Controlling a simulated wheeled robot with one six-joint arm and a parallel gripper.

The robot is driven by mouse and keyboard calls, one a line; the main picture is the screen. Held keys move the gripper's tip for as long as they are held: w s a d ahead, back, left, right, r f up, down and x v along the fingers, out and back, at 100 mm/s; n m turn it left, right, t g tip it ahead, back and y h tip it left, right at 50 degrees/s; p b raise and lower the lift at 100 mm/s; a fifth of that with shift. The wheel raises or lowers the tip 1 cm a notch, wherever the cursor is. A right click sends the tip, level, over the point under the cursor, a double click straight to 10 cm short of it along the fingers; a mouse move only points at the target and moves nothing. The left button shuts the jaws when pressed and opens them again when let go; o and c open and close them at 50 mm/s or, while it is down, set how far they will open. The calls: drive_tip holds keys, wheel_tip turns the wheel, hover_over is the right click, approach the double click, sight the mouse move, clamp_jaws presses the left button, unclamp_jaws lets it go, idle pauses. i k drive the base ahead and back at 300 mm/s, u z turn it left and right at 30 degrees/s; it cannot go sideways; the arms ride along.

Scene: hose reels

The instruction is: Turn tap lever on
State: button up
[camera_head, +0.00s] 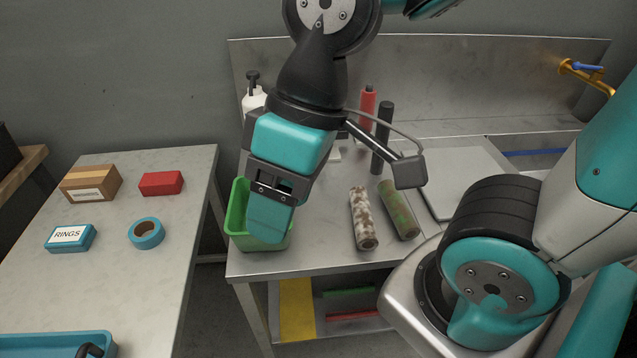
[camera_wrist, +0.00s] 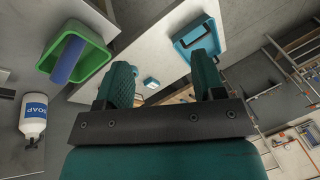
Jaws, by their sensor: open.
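The brass tap (camera_head: 600,82) is on the back wall of the sink unit at the far right in the head view. Its blue lever (camera_head: 587,67) sits on top of the tap body. My gripper (camera_head: 268,215) points down over the front left of the steel counter, in front of the green bin, far left of the tap. In the wrist view my gripper (camera_wrist: 163,80) has its two fingers apart with nothing held between them. The tap and lever are not in the wrist view. My arm hides part of the counter.
The green bin (camera_head: 236,212) stands at the counter's left end, a soap bottle (camera_wrist: 34,118) near it. Red (camera_head: 367,104) and dark (camera_head: 383,135) cylinders and two mottled rolls (camera_head: 362,220) (camera_head: 399,212) occupy the counter. A side table (camera_head: 110,270) holds boxes and tape.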

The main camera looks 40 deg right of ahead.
sight(576, 66)
drive_tip(key=z, duration=2.45)
